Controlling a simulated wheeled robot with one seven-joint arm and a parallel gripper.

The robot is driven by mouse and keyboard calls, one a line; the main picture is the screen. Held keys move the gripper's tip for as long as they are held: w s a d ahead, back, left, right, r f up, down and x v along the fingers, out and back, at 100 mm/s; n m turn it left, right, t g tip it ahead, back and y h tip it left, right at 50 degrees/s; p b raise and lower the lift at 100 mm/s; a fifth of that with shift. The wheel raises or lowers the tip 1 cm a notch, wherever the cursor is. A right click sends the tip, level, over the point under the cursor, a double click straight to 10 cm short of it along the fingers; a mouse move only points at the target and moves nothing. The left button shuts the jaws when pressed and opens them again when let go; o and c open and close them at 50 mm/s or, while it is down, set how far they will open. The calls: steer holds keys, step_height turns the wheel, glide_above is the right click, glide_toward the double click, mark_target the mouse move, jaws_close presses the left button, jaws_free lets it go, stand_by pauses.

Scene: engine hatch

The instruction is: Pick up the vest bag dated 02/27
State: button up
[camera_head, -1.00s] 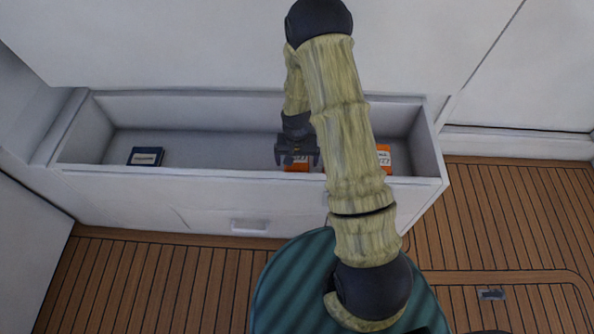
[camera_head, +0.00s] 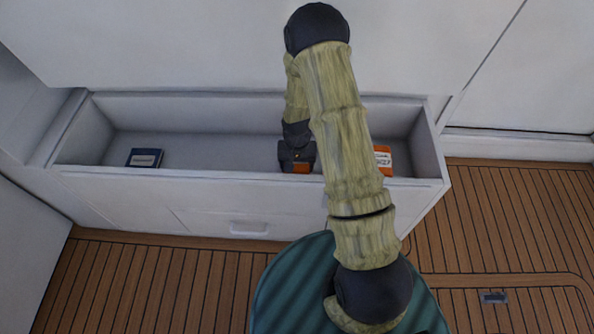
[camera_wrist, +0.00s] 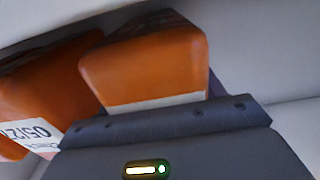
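An orange bag (camera_head: 300,169) lies in the open drawer, mostly covered by my gripper (camera_head: 297,166) in the head view. In the wrist view this orange bag (camera_wrist: 145,65) is close in front of the gripper's dark palm; a strip of white label shows, but its date is hidden. A second orange bag (camera_head: 383,160) lies to the right, partly behind my arm; in the wrist view it (camera_wrist: 35,85) is at the left, and its label reads 05/27. My gripper is down at the first orange bag; whether its fingers are closed on it cannot be seen.
A dark blue bag (camera_head: 145,158) with a pale label lies at the drawer's left end. The white drawer (camera_head: 200,185) has a raised front wall close to my gripper. Its floor between the blue bag and my gripper is clear.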

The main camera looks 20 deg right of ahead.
steer(key=c, duration=0.3)
steer(key=shift+c, duration=0.2)
step_height(320, 180, up, 28)
steer(key=p, duration=0.8)
